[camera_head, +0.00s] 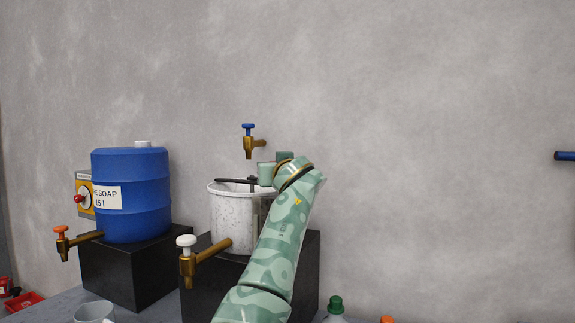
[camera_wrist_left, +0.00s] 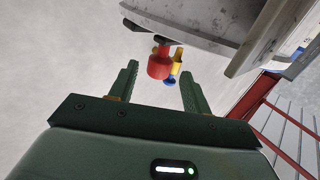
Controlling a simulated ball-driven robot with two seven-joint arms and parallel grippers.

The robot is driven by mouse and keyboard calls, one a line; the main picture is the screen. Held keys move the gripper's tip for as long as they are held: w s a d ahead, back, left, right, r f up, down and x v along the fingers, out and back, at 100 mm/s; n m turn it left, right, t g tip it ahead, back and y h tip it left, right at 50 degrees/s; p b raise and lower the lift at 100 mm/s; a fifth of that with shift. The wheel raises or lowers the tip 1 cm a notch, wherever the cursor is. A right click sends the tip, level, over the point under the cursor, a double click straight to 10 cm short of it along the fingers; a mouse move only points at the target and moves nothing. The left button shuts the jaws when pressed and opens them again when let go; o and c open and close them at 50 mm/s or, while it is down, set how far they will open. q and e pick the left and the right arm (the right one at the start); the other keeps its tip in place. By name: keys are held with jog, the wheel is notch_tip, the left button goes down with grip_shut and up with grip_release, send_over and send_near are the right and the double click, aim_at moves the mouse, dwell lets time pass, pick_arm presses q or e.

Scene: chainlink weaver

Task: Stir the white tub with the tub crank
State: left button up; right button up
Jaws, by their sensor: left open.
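The white tub (camera_head: 232,215) stands on a black block in the head view, with a black crank bar (camera_head: 236,181) across its top. My left gripper (camera_head: 266,172) is at the right side of the tub's top and hides the end of the crank. In the left wrist view the open fingers (camera_wrist_left: 160,78) point toward a red crank knob (camera_wrist_left: 160,66), which shows between and just beyond the fingertips. I cannot tell whether it touches them. My right gripper is not in view.
A brass tap with a blue handle (camera_head: 248,141) is on the wall above the tub. A white-handled tap (camera_head: 187,255) sticks out at the tub's front. A blue soap barrel (camera_head: 132,195) stands to the left. A grey mug (camera_head: 94,312) is at the lower left.

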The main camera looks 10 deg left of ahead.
pick_arm(q)
jog(key=p+v, duration=0.3)
jog(key=v, duration=0.9)
jog(key=shift+f, duration=0.2)
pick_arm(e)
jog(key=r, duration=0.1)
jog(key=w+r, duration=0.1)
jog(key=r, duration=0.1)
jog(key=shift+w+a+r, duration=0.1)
pick_arm(q)
jog(key=shift+d, duration=0.1)
